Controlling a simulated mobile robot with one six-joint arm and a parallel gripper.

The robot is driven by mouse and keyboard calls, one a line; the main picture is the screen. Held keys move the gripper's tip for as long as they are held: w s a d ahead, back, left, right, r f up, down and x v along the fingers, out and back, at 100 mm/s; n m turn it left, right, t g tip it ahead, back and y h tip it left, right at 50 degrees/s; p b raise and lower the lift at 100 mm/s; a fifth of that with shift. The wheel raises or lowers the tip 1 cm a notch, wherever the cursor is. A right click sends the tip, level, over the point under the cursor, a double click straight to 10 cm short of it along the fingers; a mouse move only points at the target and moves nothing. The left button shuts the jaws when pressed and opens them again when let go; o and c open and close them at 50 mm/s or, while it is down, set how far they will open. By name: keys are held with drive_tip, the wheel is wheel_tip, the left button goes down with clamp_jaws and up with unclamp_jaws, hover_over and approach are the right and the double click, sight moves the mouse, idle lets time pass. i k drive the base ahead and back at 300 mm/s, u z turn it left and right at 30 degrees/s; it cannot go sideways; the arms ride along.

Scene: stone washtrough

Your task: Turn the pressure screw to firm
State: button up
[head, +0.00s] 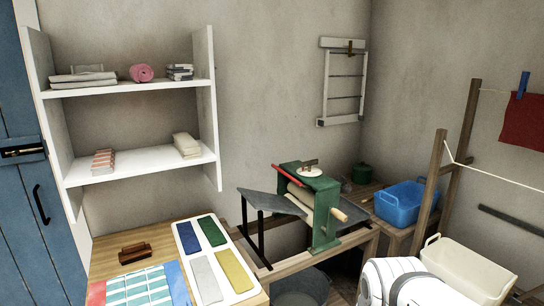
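The pressure screw (310,165) sits on top of the green mangle frame (326,215). It has a small grey-brown handle above a pale round dial (309,172). Any marks on the dial are too small to read, so I cannot tell its setting. Pale rollers (301,193) lie inside the frame, and a wooden grip (339,214) sticks out at its right. A red bar (288,178) slants at the upper left. A white part of my arm shows at the bottom right, apart from the mangle. My gripper is not in view.
A wooden table (102,246) with coloured cloths, a white tray (189,236) and a brown brush (135,252) stands left. A blue tub (404,202), a cream tub (465,267) and a wooden drying rack (431,190) stand right. A dark bucket (302,286) is below the mangle.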

sight(308, 164)
drive_tip(key=z, duration=0.15)
drive_tip(key=k, duration=0.85)
drive_tip(key=u, duration=0.15)
drive_tip(key=i, duration=1)
drive_tip(key=z, duration=0.5)
drive_tip(key=i, duration=1.2)
drive_tip(key=u, duration=0.3)
